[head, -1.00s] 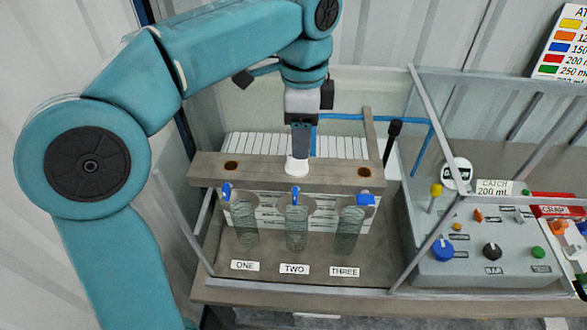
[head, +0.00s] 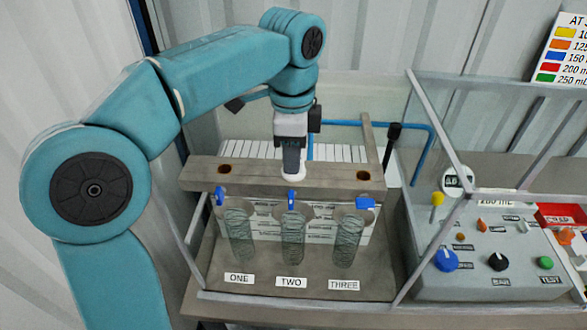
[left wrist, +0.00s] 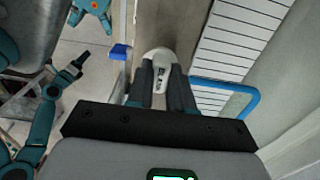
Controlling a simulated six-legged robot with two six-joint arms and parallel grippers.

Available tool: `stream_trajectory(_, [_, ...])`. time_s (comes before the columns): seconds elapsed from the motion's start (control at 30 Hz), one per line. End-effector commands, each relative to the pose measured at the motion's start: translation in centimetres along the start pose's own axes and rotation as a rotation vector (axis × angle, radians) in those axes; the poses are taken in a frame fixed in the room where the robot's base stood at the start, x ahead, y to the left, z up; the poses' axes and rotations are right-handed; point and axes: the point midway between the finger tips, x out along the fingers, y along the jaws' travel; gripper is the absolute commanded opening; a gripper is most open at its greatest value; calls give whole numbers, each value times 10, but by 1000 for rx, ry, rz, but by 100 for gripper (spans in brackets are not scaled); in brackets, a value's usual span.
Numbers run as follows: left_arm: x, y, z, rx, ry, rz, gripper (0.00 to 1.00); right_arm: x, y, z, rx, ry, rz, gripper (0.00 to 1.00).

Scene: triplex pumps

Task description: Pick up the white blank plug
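The white blank plug (head: 292,174) sits at the middle of the beam, between its two open holes, above the label TWO. My left gripper (head: 293,163) points straight down over it. In the left wrist view the plug (left wrist: 160,56) shows as a white round base with dark lettering on the narrower part between the fingers. The left fingers (left wrist: 160,82) lie close against both sides of that part, with little gap; they look shut on it. The head view hides the gap between the fingers. My right gripper is not in view.
The beam (head: 250,176) carries blue taps (head: 291,198) along its front, above three clear cylinders (head: 292,240). A grey frame post (head: 440,135) and a control box (head: 480,265) with knobs stand to the right. A blue pipe (head: 415,128) runs behind.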

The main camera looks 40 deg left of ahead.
Motion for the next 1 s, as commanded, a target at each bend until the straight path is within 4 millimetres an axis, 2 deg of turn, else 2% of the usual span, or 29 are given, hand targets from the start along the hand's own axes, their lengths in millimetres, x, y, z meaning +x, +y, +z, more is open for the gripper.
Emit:
stream_trajectory(0.3, [1,1,1,0,-2,2,0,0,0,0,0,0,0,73])
stream_trajectory(0.43, [-7,0,0,0,0,-1,0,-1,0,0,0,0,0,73])
stream_trajectory(0.57, [-25,0,-1,0,1,-2,0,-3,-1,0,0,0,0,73])
stream_trajectory(0.9, [-88,0,-1,0,0,-1,0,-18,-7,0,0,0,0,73])
stream_trajectory(1.0, [-97,0,-1,0,0,-1,0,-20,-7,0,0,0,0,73])
